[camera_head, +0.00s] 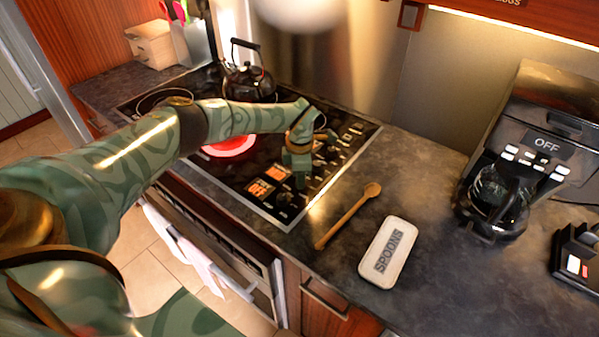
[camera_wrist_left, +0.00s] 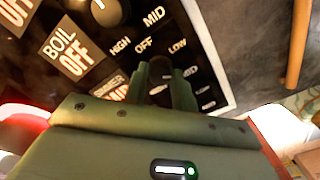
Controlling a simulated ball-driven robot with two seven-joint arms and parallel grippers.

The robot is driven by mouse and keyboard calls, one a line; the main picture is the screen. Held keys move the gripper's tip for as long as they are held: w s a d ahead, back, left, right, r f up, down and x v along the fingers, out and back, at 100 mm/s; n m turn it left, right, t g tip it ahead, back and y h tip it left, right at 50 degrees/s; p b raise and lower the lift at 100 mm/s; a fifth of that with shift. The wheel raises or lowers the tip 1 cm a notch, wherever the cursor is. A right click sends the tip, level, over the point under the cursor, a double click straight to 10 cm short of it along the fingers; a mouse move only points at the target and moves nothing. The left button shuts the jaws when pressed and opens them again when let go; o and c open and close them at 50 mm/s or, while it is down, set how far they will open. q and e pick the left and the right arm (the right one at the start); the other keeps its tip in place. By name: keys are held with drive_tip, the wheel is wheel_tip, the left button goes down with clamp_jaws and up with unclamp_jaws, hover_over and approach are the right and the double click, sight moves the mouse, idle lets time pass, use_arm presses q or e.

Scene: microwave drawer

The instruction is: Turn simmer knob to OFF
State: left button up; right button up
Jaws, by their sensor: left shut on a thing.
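The black stove (camera_head: 225,185) has a panel of knobs and printed labels along its right side. My left gripper (camera_head: 300,180) reaches down to this panel. In the left wrist view its two green fingers (camera_wrist_left: 168,85) are closed around a small dark knob (camera_wrist_left: 160,66), which they mostly hide. This knob sits beside a partly covered label reading "SIMMER" (camera_wrist_left: 108,88). "HIGH", "OFF", "MID" and "LOW" are printed around and above the fingers. The knob's pointer is hidden, so I cannot tell its setting. My right gripper is not in view.
Another black knob (camera_wrist_left: 108,8) is beside a "BOIL OFF" label (camera_wrist_left: 70,50). A burner (camera_head: 230,147) glows red under my left arm. A black kettle (camera_head: 248,82) stands at the back. A wooden spoon (camera_head: 345,218), white spoon rest (camera_head: 388,252) and coffee maker (camera_head: 525,150) are to the right.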

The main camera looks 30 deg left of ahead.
use_arm(q)
drive_tip(key=n, duration=0.2)
drive_tip(key=n+p, duration=0.1)
drive_tip(key=shift+r+n, duration=0.2)
drive_tip(key=shift+n, duration=0.2)
drive_tip(key=n+p, duration=0.1)
drive_tip(key=n, duration=0.2)
drive_tip(key=shift+n+p, duration=0.3)
drive_tip(key=shift+p, duration=0.05)
drive_tip(key=n+p, duration=0.2)
drive_tip(key=n, duration=0.4)
drive_tip(key=n+p, duration=0.1)
drive_tip(key=n, duration=0.4)
drive_tip(key=shift+w+n, duration=0.1)
drive_tip(key=shift+n, duration=0.3)
drive_tip(key=n+p, duration=0.1)
drive_tip(key=n, duration=0.4)
drive_tip(key=shift+f, duration=0.1)
drive_tip(key=shift+n, duration=0.3)
drive_tip(key=o, duration=1)
